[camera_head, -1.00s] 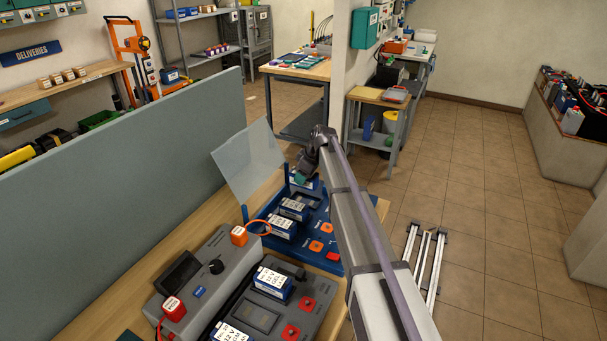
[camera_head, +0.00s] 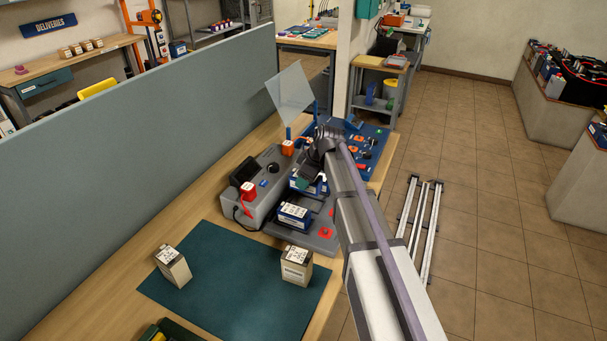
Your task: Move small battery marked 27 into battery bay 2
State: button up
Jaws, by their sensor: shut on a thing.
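My gripper (camera_head: 309,172) is shut on a small dark green block (camera_head: 304,183), mostly hidden by the jaws. I cannot read a mark on it or confirm that it is battery 27. It is above or in front of the far part of a grey unit (camera_head: 262,193). A blue battery with a white top (camera_head: 294,215) sits on the unit's near part, beside a red square. Another blue battery (camera_head: 318,188) shows right behind the gripper. Bay numbers are not readable, and my arm hides part of the unit.
Two beige batteries, a left one (camera_head: 173,266) and a right one (camera_head: 295,267), stand on a teal mat (camera_head: 235,290). A blue board (camera_head: 372,135) and a clear raised panel (camera_head: 290,93) are beyond the grey unit. A grey partition (camera_head: 130,130) runs along the left.

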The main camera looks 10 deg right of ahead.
aim_at(320, 178)
jog(key=shift+w+d+f, duration=0.2)
jog(key=shift+w+f, duration=0.05)
jog(key=shift+w, duration=0.05)
jog(key=shift+d+f+b, duration=0.1)
jog(key=shift+f+b, duration=0.2)
jog(key=shift+b, duration=0.1)
notch_tip(320, 178, down, 5)
jog(key=b, duration=0.5)
jog(key=shift+f+b, duration=0.55)
jog(key=shift+b, duration=0.05)
dwell(0.5)
jog(key=o, duration=1)
jog(key=p+v, duration=1)
jog(key=v, duration=0.1)
jog(key=shift+r, duration=0.15)
